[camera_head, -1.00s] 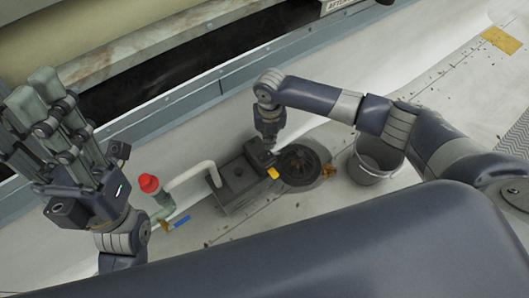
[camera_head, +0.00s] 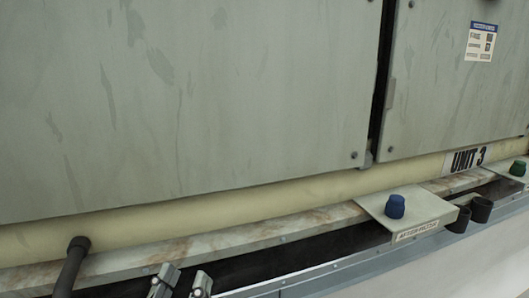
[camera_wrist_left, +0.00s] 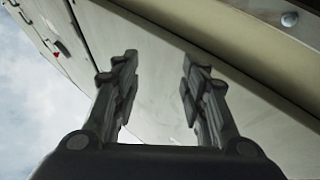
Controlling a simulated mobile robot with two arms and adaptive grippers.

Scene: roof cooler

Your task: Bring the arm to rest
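My left gripper (camera_head: 182,280) shows only by its fingertips at the bottom edge of the head view, in front of the trough's near rim. In the left wrist view its two fingers (camera_wrist_left: 160,82) stand wide apart and point upward, with nothing between them. A pale cooler panel (camera_wrist_left: 255,115) lies behind them, and I cannot tell how far away it is. The rest of my left arm is hidden. My right arm and its gripper are outside both views.
Grey cabinet panels (camera_head: 200,90) fill the head view above a cream beam (camera_head: 250,200). Below runs a dark trough (camera_head: 270,265). A bracket plate (camera_head: 428,212) with a blue knob (camera_head: 395,206) crosses it. A dark pipe (camera_head: 68,268) stands at left. Open sky (camera_wrist_left: 25,90) shows in the wrist view.

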